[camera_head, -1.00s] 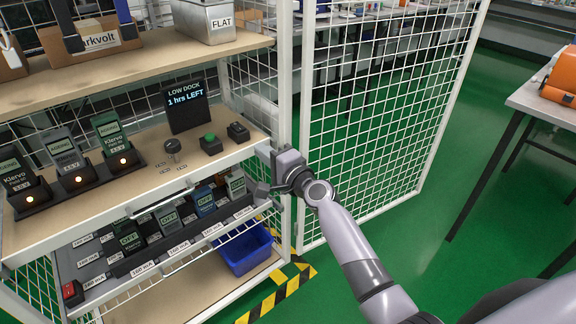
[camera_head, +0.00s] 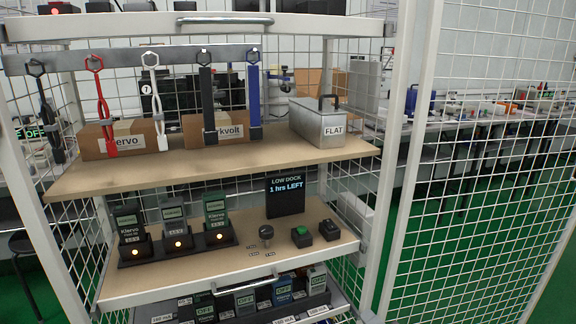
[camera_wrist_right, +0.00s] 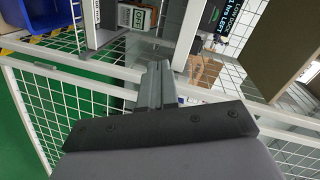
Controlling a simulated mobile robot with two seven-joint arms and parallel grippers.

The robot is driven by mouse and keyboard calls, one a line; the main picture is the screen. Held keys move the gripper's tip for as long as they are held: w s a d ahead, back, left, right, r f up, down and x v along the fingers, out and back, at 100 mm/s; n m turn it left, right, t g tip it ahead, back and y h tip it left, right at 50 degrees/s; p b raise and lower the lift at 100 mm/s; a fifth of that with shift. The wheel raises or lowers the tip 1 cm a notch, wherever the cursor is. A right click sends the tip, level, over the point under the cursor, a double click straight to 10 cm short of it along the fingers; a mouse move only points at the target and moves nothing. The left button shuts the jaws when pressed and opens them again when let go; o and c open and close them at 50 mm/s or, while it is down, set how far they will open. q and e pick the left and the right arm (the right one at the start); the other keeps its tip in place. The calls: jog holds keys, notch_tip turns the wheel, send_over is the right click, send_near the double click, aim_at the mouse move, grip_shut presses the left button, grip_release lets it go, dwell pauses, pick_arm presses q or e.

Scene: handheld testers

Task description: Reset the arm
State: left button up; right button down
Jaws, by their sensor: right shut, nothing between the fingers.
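My right gripper (camera_wrist_right: 157,84) shows in the right wrist view, its two fingers together with nothing between them. It points toward the white mesh panel and the shelf unit beyond. I cannot make out my right arm in the head view now. My left gripper is in neither view. In the head view, several handheld testers stand in a lit dock (camera_head: 178,247) on the middle shelf. More testers marked OFF (camera_head: 283,289) stand in a row on the shelf below.
A black sign (camera_head: 285,196) reads "LOW DOCK 1 hrs LEFT". Above are cardboard boxes, hanging straps and a metal FLAT box (camera_head: 318,124). A mesh panel (camera_head: 480,200) borders the right side.

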jog(key=s+f+n+g+h, duration=0.1)
jog(key=s+f+n+g, duration=0.2)
jog(key=s, duration=0.4)
jog(key=s+f+n+h, duration=0.1)
jog(key=s+f+n, duration=0.3)
jog(key=s+n, duration=0.15)
jog(key=s+f+n+g, duration=0.2)
jog(key=s+f+n, duration=0.1)
jog(key=s, duration=0.5)
pick_arm(q)
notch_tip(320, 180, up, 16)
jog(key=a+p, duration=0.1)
jog(key=p, duration=1.7)
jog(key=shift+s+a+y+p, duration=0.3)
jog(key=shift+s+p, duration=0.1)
pick_arm(e)
notch_tip(320, 180, up, 15)
jog(key=s+d+h, duration=0.1)
jog(key=shift+s+d+n, duration=0.2)
jog(key=shift+s+n, duration=0.1)
jog(key=shift+n, duration=0.15)
jog(key=shift+r, duration=0.1)
